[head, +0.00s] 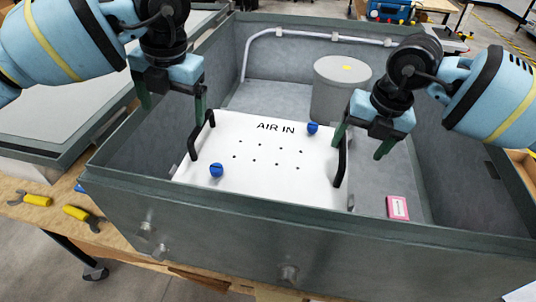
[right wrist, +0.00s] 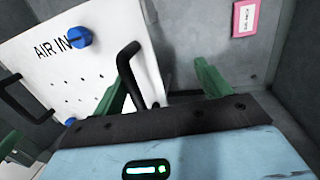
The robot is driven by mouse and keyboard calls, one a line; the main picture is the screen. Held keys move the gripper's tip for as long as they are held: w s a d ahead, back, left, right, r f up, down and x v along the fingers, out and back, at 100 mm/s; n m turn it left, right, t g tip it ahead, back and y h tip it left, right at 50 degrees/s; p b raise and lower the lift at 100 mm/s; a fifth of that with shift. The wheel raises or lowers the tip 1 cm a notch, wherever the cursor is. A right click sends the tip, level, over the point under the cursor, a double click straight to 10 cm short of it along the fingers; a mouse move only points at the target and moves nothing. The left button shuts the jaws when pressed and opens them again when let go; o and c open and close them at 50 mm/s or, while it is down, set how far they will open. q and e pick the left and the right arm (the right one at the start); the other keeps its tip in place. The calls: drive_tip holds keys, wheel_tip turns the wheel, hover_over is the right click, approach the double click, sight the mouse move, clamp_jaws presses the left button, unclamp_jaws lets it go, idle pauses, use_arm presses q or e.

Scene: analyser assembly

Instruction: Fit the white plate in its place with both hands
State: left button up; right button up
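The white plate (head: 262,180), printed AIR IN, is inside the grey box at its front left. It has a black handle at each side, a left one (head: 193,138) and a right one (head: 341,168), and two blue knobs. I cannot tell whether the plate is fully seated. My left gripper (head: 173,106) is open above the plate's left side, one finger close to the left handle. My right gripper (head: 362,143) is open at the right handle. In the right wrist view that handle (right wrist: 136,76) shows between the fingers, beside the left one, not clamped.
The box walls (head: 290,235) rise around the plate. A grey cylinder (head: 338,92) and a white pipe (head: 312,36) are behind it. A pink-edged label (head: 397,208) is on the floor at right. Yellow-handled tools (head: 80,214) lie outside on the bench.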

drive_tip(key=o, duration=0.4)
drive_tip(key=shift+a, duration=0.1)
drive_tip(key=v, duration=1.2)
